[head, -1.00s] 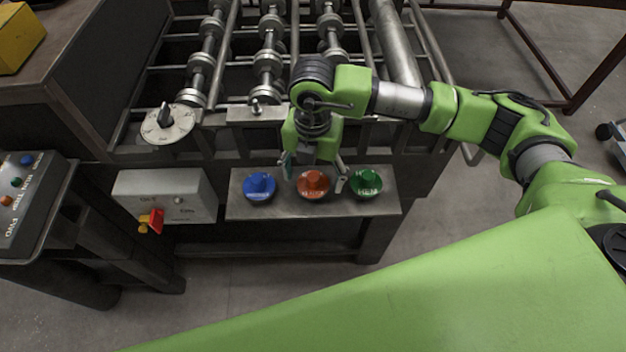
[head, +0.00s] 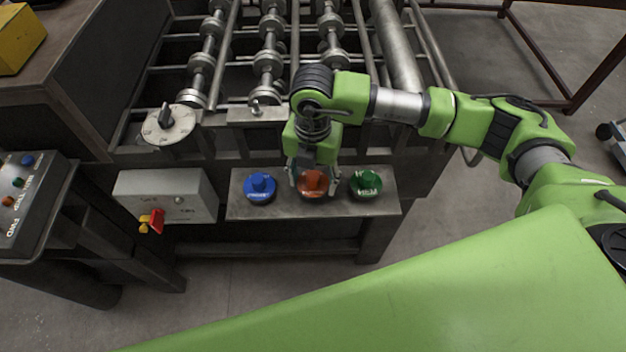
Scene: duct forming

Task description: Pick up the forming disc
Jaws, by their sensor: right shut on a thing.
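Three forming discs with knobs sit in a row on a grey metal shelf (head: 240,206) at the front of the machine. The blue disc (head: 260,188) is at the left, the orange-red disc (head: 312,184) in the middle and the green disc (head: 366,184) at the right. My right gripper (head: 314,182) points down over the middle disc, shut on it with a finger at each side. The disc appears still at shelf level. The gripper hides part of its far edge. My left gripper is not in view.
Behind the shelf is the machine with rollers on shafts (head: 268,60) and a round dial (head: 168,122). A grey switch box (head: 165,195) with a red and yellow switch (head: 153,221) is left of the shelf. A button panel (head: 25,200) stands at far left.

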